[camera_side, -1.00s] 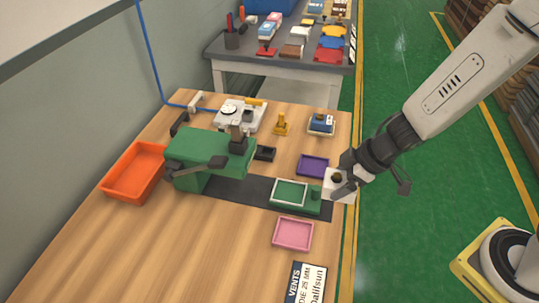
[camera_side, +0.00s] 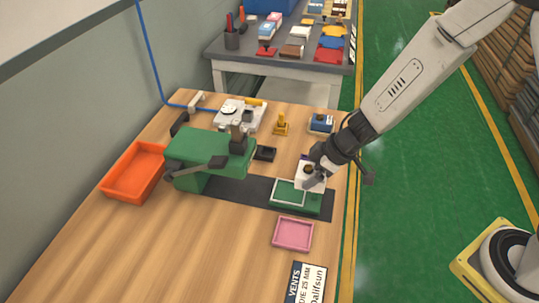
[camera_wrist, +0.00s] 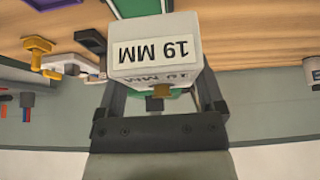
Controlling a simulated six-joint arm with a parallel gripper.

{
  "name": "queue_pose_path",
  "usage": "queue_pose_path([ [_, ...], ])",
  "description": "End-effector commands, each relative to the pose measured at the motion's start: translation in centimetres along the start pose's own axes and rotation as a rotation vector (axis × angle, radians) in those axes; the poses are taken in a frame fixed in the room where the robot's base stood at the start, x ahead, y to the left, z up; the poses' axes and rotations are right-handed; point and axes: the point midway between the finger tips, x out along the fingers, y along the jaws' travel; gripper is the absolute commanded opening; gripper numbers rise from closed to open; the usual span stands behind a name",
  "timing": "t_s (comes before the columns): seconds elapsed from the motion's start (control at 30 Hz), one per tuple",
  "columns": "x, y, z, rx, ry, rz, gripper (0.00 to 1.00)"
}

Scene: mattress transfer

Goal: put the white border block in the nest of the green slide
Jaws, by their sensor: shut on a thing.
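My gripper (camera_side: 313,170) is shut on a white block (camera_side: 309,180), holding it over the right part of the green slide. In the wrist view the block (camera_wrist: 155,42) sits between the two fingers and carries a "19 MM" label, which appears upside down. The green slide (camera_side: 308,210) lies on a dark strip in front of the green press. Its nest (camera_side: 287,194) shows as a white-edged rectangle, with its right side partly hidden by the block. Part of a green surface (camera_wrist: 137,8) shows behind the block in the wrist view.
The green press (camera_side: 205,155) stands left of the slide. A pink tray (camera_side: 293,234) lies in front, and an orange bin (camera_side: 135,172) at the left. A blue-and-white block (camera_side: 320,124) and a yellow stamp (camera_side: 281,124) stand behind. The purple tray is mostly hidden by my arm.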

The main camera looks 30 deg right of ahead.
Motion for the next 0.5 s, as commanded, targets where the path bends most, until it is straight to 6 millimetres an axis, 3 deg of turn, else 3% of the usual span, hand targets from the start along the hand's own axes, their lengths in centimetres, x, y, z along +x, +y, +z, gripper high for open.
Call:
queue_pose_path([
  [0.5,6.2,2.4,-1.1,0.0,-0.001,0.0,0.15],
])
